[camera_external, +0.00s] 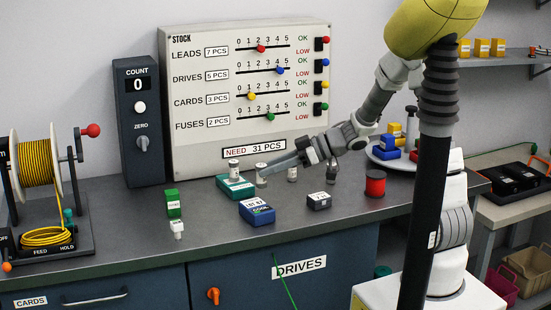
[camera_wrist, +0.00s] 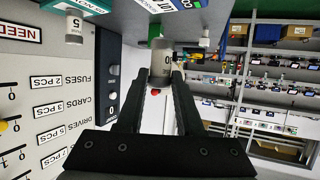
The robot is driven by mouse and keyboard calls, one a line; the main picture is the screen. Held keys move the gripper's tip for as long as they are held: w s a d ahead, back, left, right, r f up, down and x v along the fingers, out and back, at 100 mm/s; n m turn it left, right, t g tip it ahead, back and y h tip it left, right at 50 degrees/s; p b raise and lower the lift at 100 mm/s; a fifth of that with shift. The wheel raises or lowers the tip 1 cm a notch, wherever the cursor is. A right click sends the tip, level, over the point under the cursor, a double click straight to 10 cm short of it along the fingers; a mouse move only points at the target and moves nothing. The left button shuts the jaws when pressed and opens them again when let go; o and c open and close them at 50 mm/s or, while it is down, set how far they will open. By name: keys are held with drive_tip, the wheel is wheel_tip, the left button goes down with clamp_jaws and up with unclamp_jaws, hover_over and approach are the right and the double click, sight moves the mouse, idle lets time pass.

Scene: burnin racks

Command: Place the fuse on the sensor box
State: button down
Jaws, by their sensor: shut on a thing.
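My gripper (camera_wrist: 162,92) is shut on a small pale grey cylinder, which looks like a fuse (camera_wrist: 160,62). In the external view the fuse (camera_external: 261,174) is upright at the gripper's tip, just right of a teal box (camera_external: 240,190). Whether its base touches the bench is unclear. The teal box carries another white-labelled cylinder (camera_external: 234,166); both also show at the upper left of the wrist view. A blue box (camera_external: 257,212) with a lot label and a small dark box (camera_external: 319,201) lie nearer the front.
More cylinders, one pale (camera_external: 292,174) and one dark (camera_external: 332,178), stand behind. A red spool (camera_external: 375,184) is at the right, and a green block (camera_external: 173,204) with a small white piece (camera_external: 177,229) at the left.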

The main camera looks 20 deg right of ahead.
sight(265, 187)
drive_tip(key=shift+a+f, duration=0.45)
drive_tip(key=shift+a, duration=0.25)
drive_tip(key=shift+w+f+b, duration=0.1)
drive_tip(key=shift+f+b, duration=0.8)
drive_tip(key=shift+f, duration=1.05)
drive_tip(key=shift+f, duration=0.15)
drive_tip(key=c, duration=0.5)
unclamp_jaws()
drive_tip(key=shift+c, duration=0.2)
